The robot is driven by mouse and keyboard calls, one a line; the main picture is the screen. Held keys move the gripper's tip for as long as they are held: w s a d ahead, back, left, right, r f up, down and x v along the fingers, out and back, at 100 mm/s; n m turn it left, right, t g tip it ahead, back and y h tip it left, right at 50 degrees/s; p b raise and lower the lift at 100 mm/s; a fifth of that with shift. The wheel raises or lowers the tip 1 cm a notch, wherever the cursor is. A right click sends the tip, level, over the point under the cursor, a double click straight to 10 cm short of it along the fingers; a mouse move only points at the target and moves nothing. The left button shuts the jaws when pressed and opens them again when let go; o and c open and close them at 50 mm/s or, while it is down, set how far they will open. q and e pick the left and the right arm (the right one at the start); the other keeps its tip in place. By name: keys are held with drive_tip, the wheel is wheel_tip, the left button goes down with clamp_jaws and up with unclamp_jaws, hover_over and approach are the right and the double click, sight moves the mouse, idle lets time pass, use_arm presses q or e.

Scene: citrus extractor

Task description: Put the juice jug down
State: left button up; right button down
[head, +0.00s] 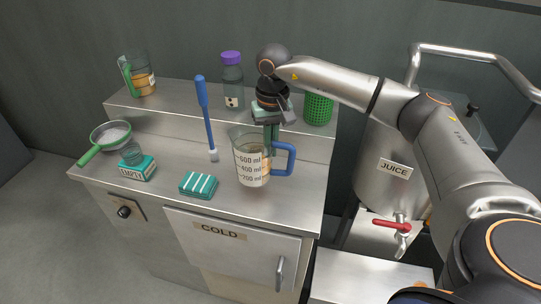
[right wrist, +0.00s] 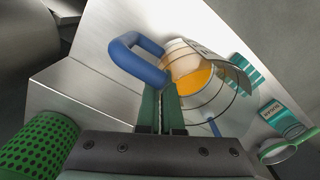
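The juice jug (head: 250,165) is clear, with ml marks, a blue handle and some orange juice in it. In the head view it is upright at the counter's front right; I see no clear gap under it. My right gripper (head: 271,148) points down at the jug's handle side, its fingers close together. In the right wrist view the fingers (right wrist: 160,107) meet the jug (right wrist: 205,85) where the blue handle (right wrist: 135,60) joins it, and look shut on it. The exact grip point is hidden. My left gripper is out of view.
A purple-capped bottle (head: 232,82), a green-handled jug (head: 140,75) and a green mesh cup (head: 318,108) stand on the shelf behind.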

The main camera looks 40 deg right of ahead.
sight(270, 157)
drive_tip(key=shift+w+d+f, duration=0.1)
drive_tip(key=shift+w+f, duration=0.05)
drive_tip(key=shift+f, duration=1.55)
drive_tip(key=shift+f, duration=0.15)
drive_tip(key=c, duration=1.1)
unclamp_jaws()
